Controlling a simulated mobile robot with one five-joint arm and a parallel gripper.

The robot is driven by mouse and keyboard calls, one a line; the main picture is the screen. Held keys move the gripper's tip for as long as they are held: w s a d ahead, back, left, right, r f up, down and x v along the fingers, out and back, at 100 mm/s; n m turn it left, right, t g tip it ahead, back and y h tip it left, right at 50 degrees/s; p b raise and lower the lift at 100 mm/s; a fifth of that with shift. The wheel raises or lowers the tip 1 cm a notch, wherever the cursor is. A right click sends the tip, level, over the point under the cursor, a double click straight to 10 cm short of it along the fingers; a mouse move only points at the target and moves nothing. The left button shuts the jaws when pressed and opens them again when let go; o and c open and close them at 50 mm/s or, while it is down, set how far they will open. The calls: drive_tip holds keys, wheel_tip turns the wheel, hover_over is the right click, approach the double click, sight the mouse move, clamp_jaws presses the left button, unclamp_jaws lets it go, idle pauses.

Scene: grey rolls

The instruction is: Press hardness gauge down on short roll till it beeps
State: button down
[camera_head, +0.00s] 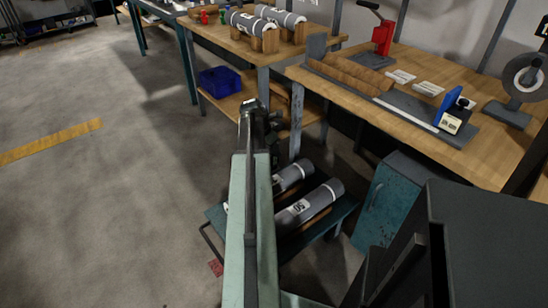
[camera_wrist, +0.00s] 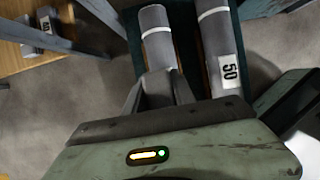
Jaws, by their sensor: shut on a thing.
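Two grey rolls lie side by side on a low dark cart (camera_head: 343,212). One roll (camera_head: 292,176) is partly hidden behind my arm; the other (camera_head: 312,203) carries a "50" label. In the wrist view, the left roll (camera_wrist: 155,35) has a white band and its near end is hidden by my gripper; the "50" roll (camera_wrist: 218,45) lies to its right. My gripper (camera_wrist: 160,85), also small at the arm's end in the head view (camera_head: 259,118), is shut on a small grey thing, taken as the hardness gauge (camera_wrist: 157,90). Its face is hidden. I cannot tell whether it touches the roll.
A wooden bench (camera_head: 475,160) with a blue-fronted device (camera_head: 450,108) and a red-handled press (camera_head: 383,35) stands right. A table (camera_head: 225,38) with more rolls stands behind. A blue bin (camera_head: 220,80) sits on its lower shelf. A teal cabinet (camera_head: 388,195) stands right of the cart. Floor at left is clear.

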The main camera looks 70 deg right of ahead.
sight(274, 162)
idle(0.3)
wheel_tip(274, 162, down, 6)
drive_tip(key=b, duration=0.5)
drive_tip(key=shift+r+b, duration=0.15)
drive_tip(key=shift+b, duration=0.2)
drive_tip(key=shift+f+b, duration=0.6)
idle(1.0)
drive_tip(key=shift+r, duration=0.1)
wheel_tip(274, 162, up, 7)
drive_tip(key=p, duration=0.7)
idle(0.3)
wheel_tip(274, 162, up, 31)
drive_tip(key=p, duration=3.1)
drive_tip(key=shift+f, duration=0.2)
